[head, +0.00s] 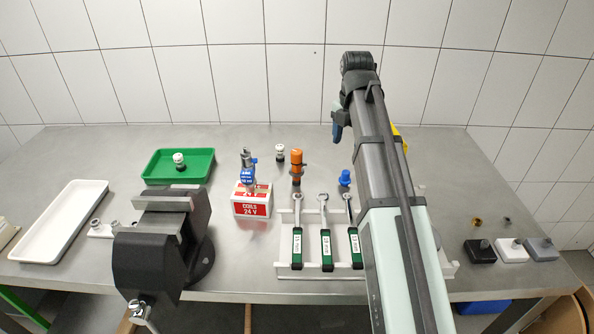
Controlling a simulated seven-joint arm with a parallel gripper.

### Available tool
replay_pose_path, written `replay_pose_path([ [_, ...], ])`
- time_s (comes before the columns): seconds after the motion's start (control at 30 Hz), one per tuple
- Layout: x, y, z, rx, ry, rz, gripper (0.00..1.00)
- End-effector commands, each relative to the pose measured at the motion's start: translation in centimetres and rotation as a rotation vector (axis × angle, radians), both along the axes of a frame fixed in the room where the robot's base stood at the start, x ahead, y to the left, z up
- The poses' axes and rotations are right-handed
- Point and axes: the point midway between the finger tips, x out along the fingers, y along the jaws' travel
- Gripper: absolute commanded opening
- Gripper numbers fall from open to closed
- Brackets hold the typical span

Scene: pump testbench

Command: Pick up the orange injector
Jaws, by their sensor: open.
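The orange injector (297,157) stands upright near the middle of the bench, behind the wrench rack. It has an orange upper body and a darker lower part.
A red-and-white coil box (252,207) holds a blue-topped injector (247,174) just left of the orange one. A white rack (286,270) with several wrenches lies in front. A vise (160,245), green tray (160,165) and white tray (62,215) are left. A blue part (345,178) stands right.

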Motion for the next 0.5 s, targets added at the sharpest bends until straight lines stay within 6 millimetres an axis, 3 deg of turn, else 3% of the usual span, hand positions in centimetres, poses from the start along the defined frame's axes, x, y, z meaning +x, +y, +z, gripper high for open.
replay_pose_path([
  [0.17,-0.6,1.6,2.0,0.011,-0.032,0.026,0.66],
  [0.27,-1.0,3.5,3.3,0.070,-0.055,0.057,0.66],
  [0.5,-1.2,6.0,4.6,0.186,-0.072,-0.105,0.66],
])
